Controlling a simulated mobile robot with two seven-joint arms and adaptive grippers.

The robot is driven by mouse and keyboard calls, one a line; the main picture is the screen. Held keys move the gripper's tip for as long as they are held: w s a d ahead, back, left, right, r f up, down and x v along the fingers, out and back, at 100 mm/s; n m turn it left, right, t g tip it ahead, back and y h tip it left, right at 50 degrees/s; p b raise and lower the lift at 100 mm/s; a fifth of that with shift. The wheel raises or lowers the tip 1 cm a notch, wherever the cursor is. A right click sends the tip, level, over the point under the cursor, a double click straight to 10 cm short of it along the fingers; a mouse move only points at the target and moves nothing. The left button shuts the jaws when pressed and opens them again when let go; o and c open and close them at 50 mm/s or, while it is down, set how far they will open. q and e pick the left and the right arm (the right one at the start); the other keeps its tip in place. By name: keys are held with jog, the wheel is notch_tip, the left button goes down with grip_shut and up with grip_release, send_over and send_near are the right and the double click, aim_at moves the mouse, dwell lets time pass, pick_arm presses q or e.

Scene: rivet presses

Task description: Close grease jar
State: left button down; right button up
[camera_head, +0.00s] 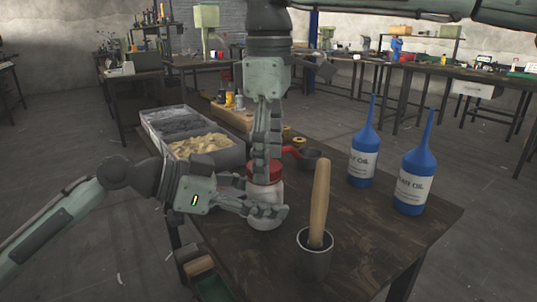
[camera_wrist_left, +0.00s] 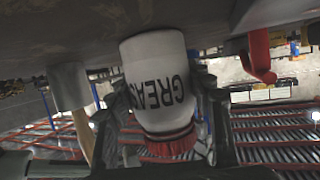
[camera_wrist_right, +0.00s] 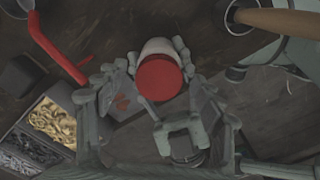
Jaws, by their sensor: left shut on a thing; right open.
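The white grease jar (camera_head: 266,212) stands upright on the dark wooden table, with its red lid (camera_head: 262,172) on top. My left gripper (camera_head: 268,209) is shut around the jar's body. The left wrist view shows the jar (camera_wrist_left: 160,75) with its lettering upside down, and the red lid (camera_wrist_left: 172,146) at its mouth. My right gripper (camera_head: 267,160) points down from above at the lid and partly hides it. In the right wrist view the red lid (camera_wrist_right: 160,79) lies between its open fingers, with visible gaps. How tightly the lid sits cannot be told.
A grey cup (camera_head: 314,262) with a wooden-handled tool stands in front right of the jar. Two blue oil bottles (camera_head: 363,163) (camera_head: 413,183) stand at the right. A grey bin (camera_head: 222,157) with yellowish pieces is at the left.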

jog(key=shift+r, duration=2.25)
jog(key=shift+c, duration=0.4)
